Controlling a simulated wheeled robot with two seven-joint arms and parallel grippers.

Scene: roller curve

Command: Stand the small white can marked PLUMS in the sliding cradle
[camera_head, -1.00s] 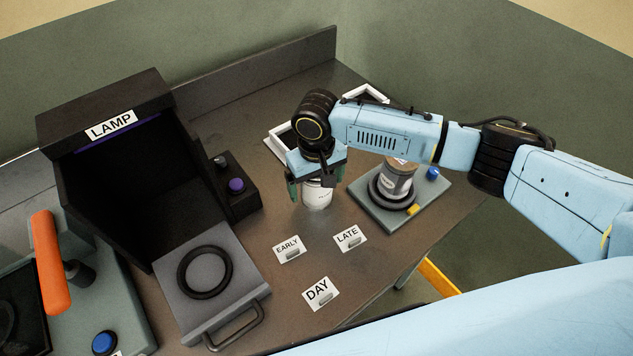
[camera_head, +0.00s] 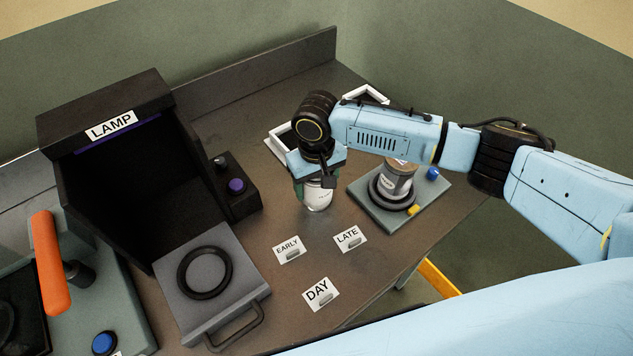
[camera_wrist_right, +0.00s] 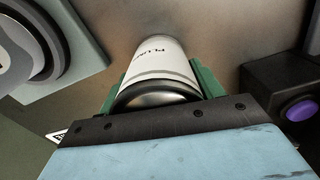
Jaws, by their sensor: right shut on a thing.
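The small white can marked PLUMS (camera_wrist_right: 160,62) is between the green fingers of my right gripper (camera_wrist_right: 160,90) in the right wrist view. In the head view the can (camera_head: 318,197) shows below my right gripper (camera_head: 316,184), which is shut on it. I cannot tell whether the can's base touches the table. The sliding cradle (camera_head: 238,268) is a grey plate with a black ring and a front handle, out in front of the dark LAMP box (camera_head: 115,190). The ring (camera_head: 204,272) is empty. My left gripper is not in view.
Another can (camera_head: 398,180) stands in a black ring on a grey base (camera_head: 372,213) with blue and yellow buttons, right of my gripper. Cards EARLY (camera_head: 288,246), LATE (camera_head: 349,237) and DAY (camera_head: 320,292) stand in front. A purple-button box (camera_head: 237,187) is beside the LAMP box.

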